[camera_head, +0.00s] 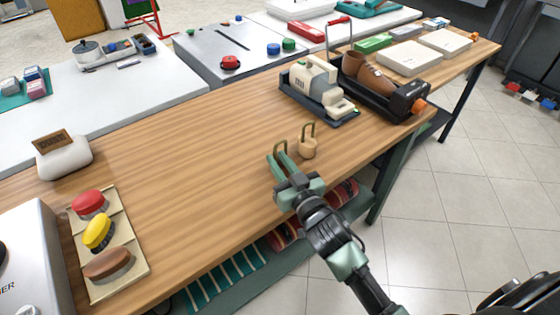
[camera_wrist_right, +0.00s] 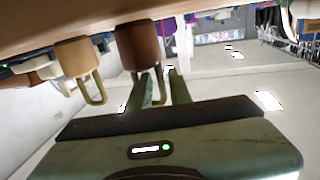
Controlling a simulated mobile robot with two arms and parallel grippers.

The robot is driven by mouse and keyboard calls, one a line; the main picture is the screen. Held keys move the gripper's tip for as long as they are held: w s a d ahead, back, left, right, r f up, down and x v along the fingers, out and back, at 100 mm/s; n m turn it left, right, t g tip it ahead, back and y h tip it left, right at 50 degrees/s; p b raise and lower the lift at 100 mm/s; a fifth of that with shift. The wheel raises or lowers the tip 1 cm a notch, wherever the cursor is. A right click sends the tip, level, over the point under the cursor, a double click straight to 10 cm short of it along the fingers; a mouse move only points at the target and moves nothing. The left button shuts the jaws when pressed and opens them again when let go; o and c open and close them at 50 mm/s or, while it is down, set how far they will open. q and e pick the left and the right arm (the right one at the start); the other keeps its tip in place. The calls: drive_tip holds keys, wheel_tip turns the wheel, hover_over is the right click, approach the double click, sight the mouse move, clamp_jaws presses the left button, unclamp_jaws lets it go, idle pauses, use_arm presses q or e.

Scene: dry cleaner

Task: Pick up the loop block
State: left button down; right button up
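A tan block (camera_head: 308,150) with an upright brass-coloured loop stands on the wooden table, just right of my right gripper (camera_head: 279,160). This tan block shows at the left of the right wrist view (camera_wrist_right: 76,58), where the picture is upside down. A dark brown block (camera_wrist_right: 137,46) with a similar loop stands beside it, in front of the fingers. In the head view a loop shows at the fingertips and the gripper hides most of what is below. My right gripper (camera_wrist_right: 163,76) is open, with a gap between its fingers; contact with the loop cannot be told.
A cream machine (camera_head: 318,87) and a shoe (camera_head: 368,78) on a black stand are beyond the blocks. A tray with red, yellow and brown-topped pieces (camera_head: 98,233) is at the left front. Shelves lie below the table edge.

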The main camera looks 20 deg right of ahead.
drive_tip(key=shift+w+a, duration=0.1)
drive_tip(key=shift+w, duration=1)
clamp_jaws()
use_arm(q)
drive_tip(key=shift+w+d+r, duration=0.15)
drive_tip(key=shift+w+d, duration=0.05)
drive_tip(key=shift+w, duration=0.9)
